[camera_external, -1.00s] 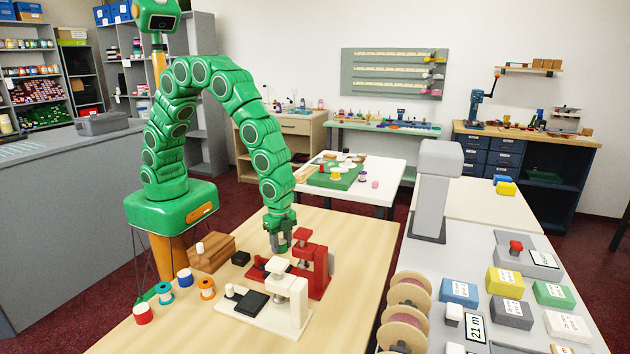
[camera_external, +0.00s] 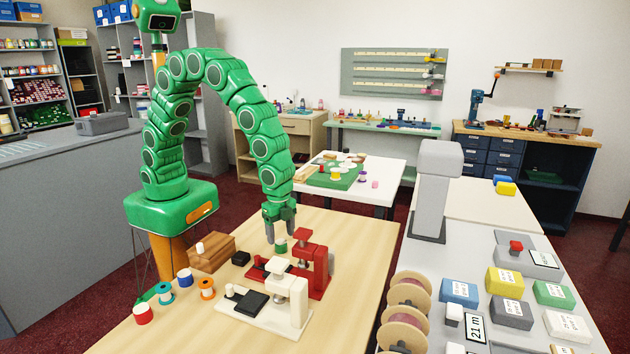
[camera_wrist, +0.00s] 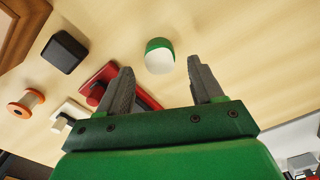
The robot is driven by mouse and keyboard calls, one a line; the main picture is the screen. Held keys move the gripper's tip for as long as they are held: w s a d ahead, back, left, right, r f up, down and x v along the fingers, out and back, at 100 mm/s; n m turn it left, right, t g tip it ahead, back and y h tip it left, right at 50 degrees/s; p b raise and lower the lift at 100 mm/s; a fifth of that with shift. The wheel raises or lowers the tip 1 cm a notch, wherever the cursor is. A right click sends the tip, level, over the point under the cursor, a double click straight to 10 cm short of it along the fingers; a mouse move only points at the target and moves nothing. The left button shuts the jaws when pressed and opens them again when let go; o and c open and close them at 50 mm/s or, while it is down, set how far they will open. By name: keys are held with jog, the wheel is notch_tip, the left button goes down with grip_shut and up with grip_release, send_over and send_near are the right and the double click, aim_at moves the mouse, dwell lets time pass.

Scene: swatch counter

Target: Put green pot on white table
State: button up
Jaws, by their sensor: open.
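The small green pot (camera_external: 281,246) with a pale top stands on the wooden table, just left of the red press. In the wrist view the green pot (camera_wrist: 159,45) shows its white top, just beyond the fingertips and between their lines. My gripper (camera_external: 280,234) is open and empty just above the pot; its spread fingers also show in the wrist view (camera_wrist: 160,72). A white table (camera_external: 392,171) stands behind the wooden table, with a green board on it.
The red press (camera_external: 318,262) and white press (camera_external: 290,310) stand close to the pot. A brown wooden block (camera_external: 213,254), a black block (camera_external: 241,258) and thread spools (camera_external: 206,289) lie to the left. The green board (camera_external: 335,180) carries several small items. Wood right of the presses is bare.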

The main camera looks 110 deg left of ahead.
aim_at(281, 244)
jog(key=s+a+r+n, duration=0.1)
jog(key=s+r, duration=0.4)
jog(key=r, duration=0.3)
jog(key=s+a+r+n, duration=0.1)
jog(key=s+a+r, duration=0.1)
jog(key=s+r, duration=0.45)
jog(key=s+a+r+n, duration=0.1)
jog(key=s+r, duration=0.3)
jog(key=s, duration=0.9)
jog(key=s+a+r+n+g, duration=0.1)
jog(key=s+a+r+n, duration=0.1)
jog(key=s, duration=1.2)
jog(key=shift+s+a+r+g, duration=0.15)
jog(key=shift+a+r+g, duration=0.25)
jog(key=shift+r, duration=0.5)
jog(key=shift+o, duration=0.6)
jog(key=shift+s+a, duration=0.1)
jog(key=shift+s, duration=0.35)
